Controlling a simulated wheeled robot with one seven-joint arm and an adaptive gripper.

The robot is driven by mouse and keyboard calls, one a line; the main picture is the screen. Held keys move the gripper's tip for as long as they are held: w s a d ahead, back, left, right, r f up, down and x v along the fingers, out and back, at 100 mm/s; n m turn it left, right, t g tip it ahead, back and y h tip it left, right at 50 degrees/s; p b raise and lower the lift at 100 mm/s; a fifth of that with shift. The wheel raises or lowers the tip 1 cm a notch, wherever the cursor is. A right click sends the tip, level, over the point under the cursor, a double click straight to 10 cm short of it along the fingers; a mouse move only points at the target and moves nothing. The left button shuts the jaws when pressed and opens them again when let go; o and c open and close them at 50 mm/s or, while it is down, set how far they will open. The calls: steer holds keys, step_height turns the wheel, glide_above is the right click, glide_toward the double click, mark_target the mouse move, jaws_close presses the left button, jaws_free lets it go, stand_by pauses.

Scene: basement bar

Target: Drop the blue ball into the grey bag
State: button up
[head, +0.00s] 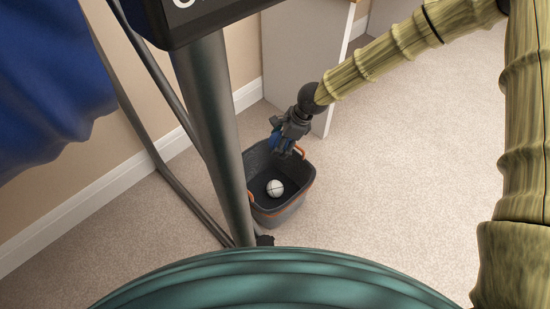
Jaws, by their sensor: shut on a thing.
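The grey bag (288,208) stands open on the carpet, dark inside, with orange handles. My gripper (280,146) points down over the bag's far side. It is shut on the blue ball (275,141), of which only a blue part shows between and beside the dark fingers. The gripper hides the rest of the ball and part of the bag's far rim. How high the ball is over the bag is hard to tell.
A white ball with dark lines (275,188) lies inside the bag. A thick dark metal post (215,120) stands just left of the bag. A pale cabinet panel (300,60) stands behind it. Blue cloth (50,80) hangs at the upper left. Carpet to the right is clear.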

steer(key=shift+m+t, duration=0.3)
steer(key=shift+m, duration=0.6)
steer(key=shift+b+x, duration=2.2)
steer(key=shift+x, duration=0.5)
steer(key=shift+s+d+f, duration=0.1)
steer(key=shift+d+f, duration=0.05)
step_height(320, 180, down, 6)
steer(key=b, duration=0.5)
steer(key=shift+b, duration=0.4)
steer(key=o, duration=1.1)
steer(key=shift+r, duration=0.3)
steer(key=shift+v, duration=5.9)
